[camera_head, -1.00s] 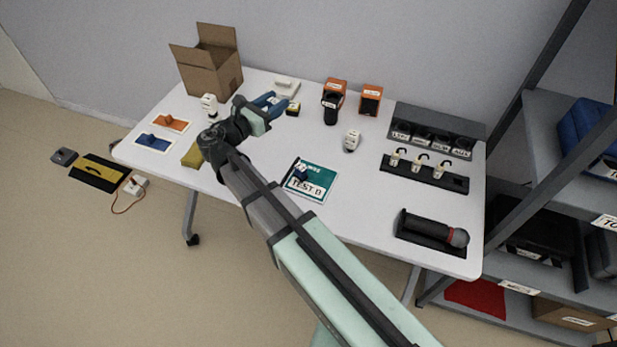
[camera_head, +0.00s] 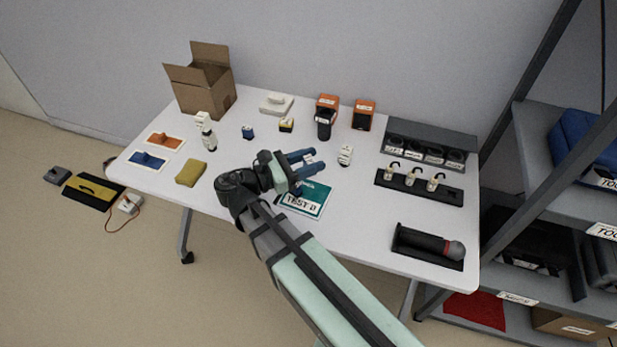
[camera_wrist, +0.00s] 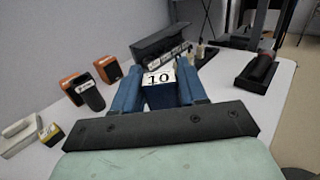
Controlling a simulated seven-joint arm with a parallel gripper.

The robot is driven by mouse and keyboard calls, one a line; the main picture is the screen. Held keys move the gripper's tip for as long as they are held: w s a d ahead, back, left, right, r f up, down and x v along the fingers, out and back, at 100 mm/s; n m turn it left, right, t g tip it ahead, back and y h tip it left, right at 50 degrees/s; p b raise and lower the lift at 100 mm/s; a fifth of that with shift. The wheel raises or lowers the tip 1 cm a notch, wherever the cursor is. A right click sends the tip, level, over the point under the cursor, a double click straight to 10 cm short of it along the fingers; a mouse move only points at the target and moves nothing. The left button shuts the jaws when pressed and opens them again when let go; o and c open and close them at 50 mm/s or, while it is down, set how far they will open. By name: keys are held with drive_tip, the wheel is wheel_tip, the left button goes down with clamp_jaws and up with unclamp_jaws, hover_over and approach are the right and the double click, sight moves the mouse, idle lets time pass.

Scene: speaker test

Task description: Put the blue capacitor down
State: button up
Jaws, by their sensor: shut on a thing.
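The blue capacitor (camera_wrist: 160,95) is a dark blue block with a white top marked "10". In the wrist view it sits between the two blue fingers of my gripper (camera_wrist: 158,80), which is shut on it. In the head view my gripper (camera_head: 306,163) is over the far part of the teal "TEST D" card (camera_head: 318,204), fingers pointing right. The capacitor is mostly hidden there, and I cannot tell whether it touches the card.
A small blue block (camera_head: 248,132) and a yellow-and-black block (camera_head: 286,125) stand behind left. A white block (camera_head: 345,155) stands right of my fingers. A yellow sponge (camera_head: 191,173) lies left. Orange-black devices (camera_head: 327,115) stand at the back. The front right has a microphone holder (camera_head: 428,244).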

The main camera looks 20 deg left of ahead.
drive_tip(key=shift+f, duration=2.85)
drive_tip(key=shift+f, duration=0.6)
drive_tip(key=o, duration=1)
drive_tip(key=shift+o, duration=0.2)
drive_tip(key=shift+r, duration=0.55)
drive_tip(key=v, duration=1.2)
drive_tip(key=shift+r, duration=0.15)
drive_tip(key=shift+o, duration=0.2)
